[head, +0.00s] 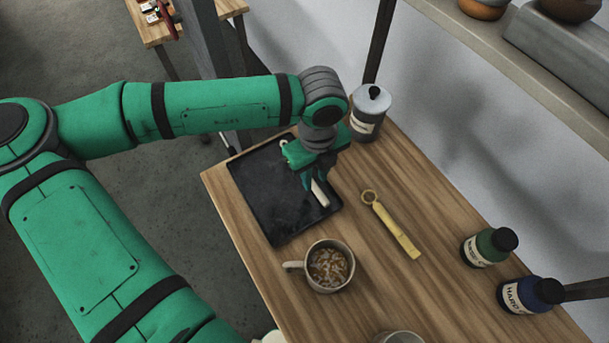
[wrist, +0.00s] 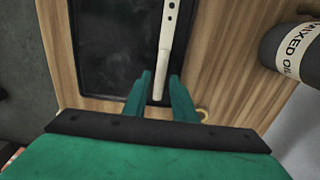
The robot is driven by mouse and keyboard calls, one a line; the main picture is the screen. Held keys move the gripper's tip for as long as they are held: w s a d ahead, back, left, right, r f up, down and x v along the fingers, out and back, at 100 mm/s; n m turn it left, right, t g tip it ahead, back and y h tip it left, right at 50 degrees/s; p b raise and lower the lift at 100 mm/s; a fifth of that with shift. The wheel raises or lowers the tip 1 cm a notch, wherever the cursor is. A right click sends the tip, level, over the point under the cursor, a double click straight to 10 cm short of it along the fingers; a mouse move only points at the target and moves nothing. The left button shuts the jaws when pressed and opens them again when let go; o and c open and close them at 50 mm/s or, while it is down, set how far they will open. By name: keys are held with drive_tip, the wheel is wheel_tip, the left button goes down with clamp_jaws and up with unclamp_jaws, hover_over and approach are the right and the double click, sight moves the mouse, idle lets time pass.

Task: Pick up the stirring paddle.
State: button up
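A long, pale cream stick with dark holes near one end (wrist: 167,35) lies along the edge of a black tray (wrist: 100,45) in the wrist view. It looks like the stirring paddle. In the head view its pale lower end (head: 321,194) shows below my gripper, and the gripper and wrist cover its middle. My gripper (head: 309,185) is just over the tray's right side, pointing down. In the wrist view its two green fingers (wrist: 160,75) stand apart, one on each side of the stick, with narrow gaps showing. Whether they are down at the stick's height I cannot tell.
A yellow utensil with a ring end (head: 396,231) lies right of the tray (head: 262,205). A full mug (head: 329,270) stands in front. A grey lidded jar (head: 368,112) stands behind my gripper. Green (head: 489,246) and blue (head: 530,294) bottles stand on the right. A shelf (head: 510,60) runs above.

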sight(315, 186)
drive_tip(key=shift+f, duration=1.7)
clamp_jaws()
drive_tip(key=shift+r, duration=0.1)
